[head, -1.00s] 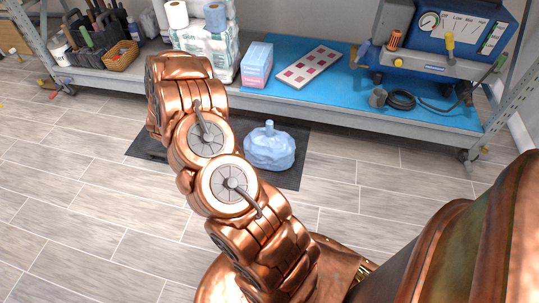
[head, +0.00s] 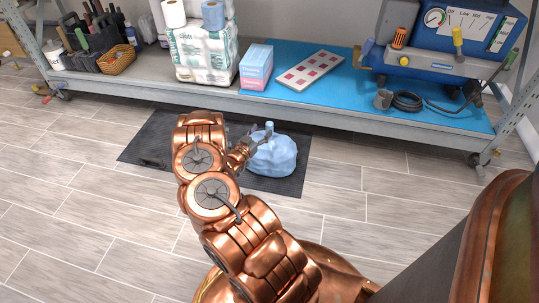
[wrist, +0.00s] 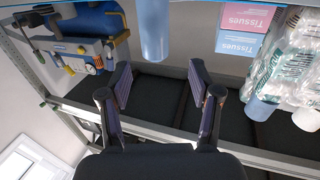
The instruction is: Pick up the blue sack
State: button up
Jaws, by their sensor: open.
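The blue sack (head: 275,158) is a light blue, rounded bag with a narrow upright neck. It sits on a dark floor mat (head: 150,142) in front of the rack. My gripper (head: 259,136) is at the sack's upper left, close to its neck. In the wrist view my gripper (wrist: 160,78) is open, with its two fingers wide apart and nothing between them. A light blue cylinder, which looks like the sack's neck (wrist: 154,30), comes in from the top edge, lined up between the fingers but past their tips. The sack's body is out of the wrist view.
The rack's lower shelf (head: 330,116) runs behind the sack. It holds wrapped paper rolls (head: 205,52), tissue boxes (head: 256,66), a card with red squares (head: 309,70) and a blue machine (head: 450,35). The floor to the right of the mat is clear.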

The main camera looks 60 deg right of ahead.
aim_at(268, 128)
jog(key=d, duration=0.1)
jog(key=d+b, duration=0.1)
jog(key=d, duration=0.1)
jog(key=d+f+b, duration=0.1)
jog(key=shift+s+d, duration=0.25)
jog(key=shift+d, duration=0.15)
jog(key=shift+d+r+b, duration=0.2)
jog(key=shift+d+b, duration=0.2)
jog(key=shift+d, duration=0.15)
jog(key=shift+w, duration=0.1)
grip_shut()
